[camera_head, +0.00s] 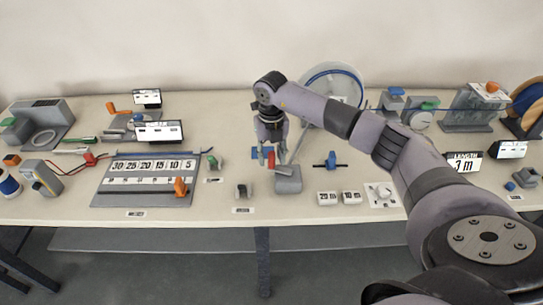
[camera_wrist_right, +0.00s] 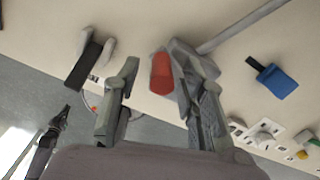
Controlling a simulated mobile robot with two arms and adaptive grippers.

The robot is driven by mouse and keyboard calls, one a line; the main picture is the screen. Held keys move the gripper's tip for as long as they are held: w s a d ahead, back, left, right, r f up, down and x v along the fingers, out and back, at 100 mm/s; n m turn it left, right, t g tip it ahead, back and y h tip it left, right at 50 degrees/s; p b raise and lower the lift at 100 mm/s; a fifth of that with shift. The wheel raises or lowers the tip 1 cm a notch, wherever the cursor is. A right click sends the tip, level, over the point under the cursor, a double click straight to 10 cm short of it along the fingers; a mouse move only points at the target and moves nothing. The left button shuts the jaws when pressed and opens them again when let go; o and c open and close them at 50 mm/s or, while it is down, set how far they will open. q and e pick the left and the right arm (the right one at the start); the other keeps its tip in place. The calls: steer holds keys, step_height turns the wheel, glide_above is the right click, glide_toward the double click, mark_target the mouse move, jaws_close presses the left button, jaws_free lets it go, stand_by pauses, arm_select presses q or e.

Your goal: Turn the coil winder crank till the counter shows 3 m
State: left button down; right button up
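The coil winder has a grey base (camera_head: 287,182) and a large pale reel with a blue rim (camera_head: 333,72) behind my right forearm. Its crank has a red handle (camera_head: 271,160), which also shows in the right wrist view (camera_wrist_right: 160,73). My right gripper (camera_head: 268,155) points down at the handle. In the right wrist view its fingers (camera_wrist_right: 162,98) are spread, with the red handle between them, nearer the right finger. I cannot tell whether that finger touches it. The length counter (camera_head: 463,163) appears to read 1 m.
A numbered grey board (camera_head: 142,196) lies left. A small dark grey clip (camera_head: 243,191) stands nearby. My right arm crosses the table's right half.

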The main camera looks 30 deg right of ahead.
step_height(320, 180, up, 12)
steer(key=shift+d+f, duration=0.1)
steer(key=shift+f, duration=0.1)
stand_by(1.9)
